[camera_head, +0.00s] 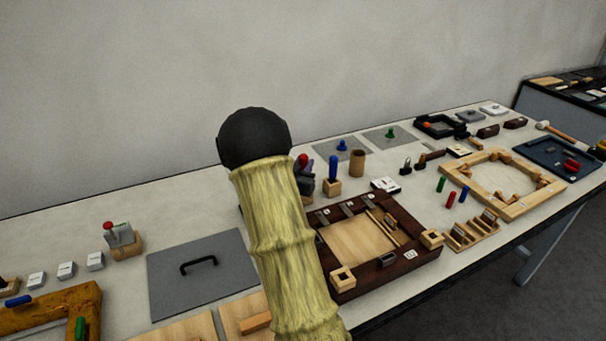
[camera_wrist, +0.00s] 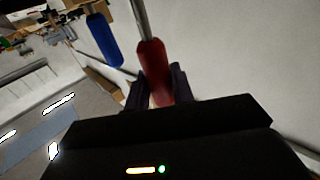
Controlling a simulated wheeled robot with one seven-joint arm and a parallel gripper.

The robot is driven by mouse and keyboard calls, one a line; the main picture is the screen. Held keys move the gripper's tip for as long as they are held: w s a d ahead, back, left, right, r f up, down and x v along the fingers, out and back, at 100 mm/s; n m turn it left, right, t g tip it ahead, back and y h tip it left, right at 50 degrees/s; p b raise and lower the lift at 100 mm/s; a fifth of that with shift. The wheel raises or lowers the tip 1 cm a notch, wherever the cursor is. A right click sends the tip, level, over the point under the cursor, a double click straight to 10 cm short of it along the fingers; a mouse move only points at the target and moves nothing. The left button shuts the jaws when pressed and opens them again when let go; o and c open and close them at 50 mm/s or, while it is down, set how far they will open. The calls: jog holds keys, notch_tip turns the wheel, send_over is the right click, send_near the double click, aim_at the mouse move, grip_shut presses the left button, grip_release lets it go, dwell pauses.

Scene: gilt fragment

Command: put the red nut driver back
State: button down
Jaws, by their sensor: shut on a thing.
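The red nut driver (camera_wrist: 153,68) is between the two fingers of my gripper (camera_wrist: 157,90) in the wrist view. The gripper is shut on its red handle, and the metal shaft runs out past the top of the picture. In the head view only the red end (camera_head: 303,159) shows beside my arm, which hides most of my gripper. A blue-handled driver (camera_head: 333,167) stands upright in a small wooden block (camera_head: 331,187) just right of my gripper. Its blue handle (camera_wrist: 104,39) also shows left of the red one in the wrist view.
A dark wooden frame board (camera_head: 405,262) lies in front of the blue driver. A wooden cup (camera_head: 357,162) stands to its right. A grey plate with a black handle (camera_head: 165,290) lies left of my arm. The wall (camera_head: 120,90) is close behind the table.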

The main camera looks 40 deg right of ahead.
jog(key=shift+f, duration=1.45)
jog(key=shift+f, duration=0.2)
jog(key=c, duration=1.2)
grip_release()
jog(key=shift+a+r, duration=0.1)
jog(key=shift+r, duration=0.1)
jog(key=b+v, duration=0.1)
jog(key=v, duration=1)
jog(key=shift+s+a+b, duration=0.2)
jog(key=shift+a+b, duration=0.1)
jog(key=shift+a, duration=0.05)
